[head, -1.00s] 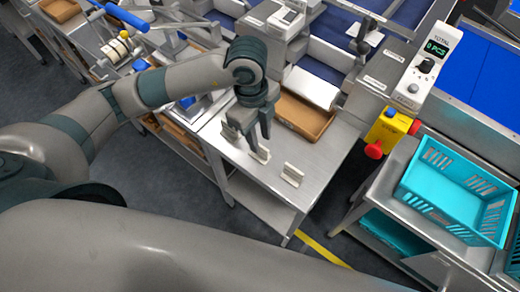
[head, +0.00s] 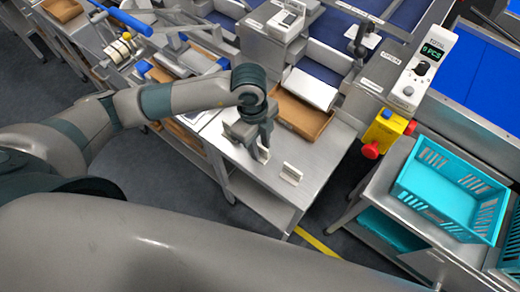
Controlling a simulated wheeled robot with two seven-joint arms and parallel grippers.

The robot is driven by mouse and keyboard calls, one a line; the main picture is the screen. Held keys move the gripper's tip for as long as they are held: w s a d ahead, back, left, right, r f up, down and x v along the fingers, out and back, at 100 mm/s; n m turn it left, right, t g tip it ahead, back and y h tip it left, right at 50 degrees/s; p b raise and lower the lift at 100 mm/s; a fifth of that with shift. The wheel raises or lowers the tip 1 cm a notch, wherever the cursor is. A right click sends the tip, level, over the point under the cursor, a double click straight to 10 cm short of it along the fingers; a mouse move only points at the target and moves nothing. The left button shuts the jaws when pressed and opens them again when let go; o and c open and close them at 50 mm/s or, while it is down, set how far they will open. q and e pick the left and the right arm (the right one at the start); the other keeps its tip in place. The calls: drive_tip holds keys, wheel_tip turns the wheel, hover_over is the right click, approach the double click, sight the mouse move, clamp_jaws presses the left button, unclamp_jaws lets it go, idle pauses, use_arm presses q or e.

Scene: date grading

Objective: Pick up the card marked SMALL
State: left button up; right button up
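My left gripper (head: 259,148) points down over the steel table, its two fingers apart. A small pale card in a stand (head: 264,155) is right at its fingertips, partly hidden by them; I cannot see contact. A second pale card in a stand (head: 291,173) stands on the table to the right, apart from the gripper. No lettering is readable on either card, so I cannot tell which is marked SMALL. My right gripper is not in view.
A brown tray (head: 305,118) lies behind the cards, below a white chute. A yellow box with a red button (head: 383,132) is to the right, above a turquoise crate (head: 435,205) on a side stand. Bare steel table (head: 268,181) lies in front of the cards.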

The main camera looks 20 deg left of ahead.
sight(263, 147)
use_arm(q)
clamp_jaws()
drive_tip(key=shift+r+b, duration=0.3)
drive_tip(key=shift+r, duration=0.15)
drive_tip(key=r, duration=0.1)
drive_tip(key=r+b, duration=0.1)
drive_tip(key=r, duration=0.1)
drive_tip(key=shift+d+r+b, duration=0.15)
drive_tip(key=shift+d+b, duration=0.15)
drive_tip(key=shift+b, duration=0.05)
drive_tip(key=w+d+r+b, duration=0.2)
drive_tip(key=d+r, duration=0.4)
drive_tip(key=d, duration=0.5)
drive_tip(key=shift+w+r+b, duration=0.15)
drive_tip(key=shift+r+b, duration=0.25)
drive_tip(key=shift+b, duration=0.35)
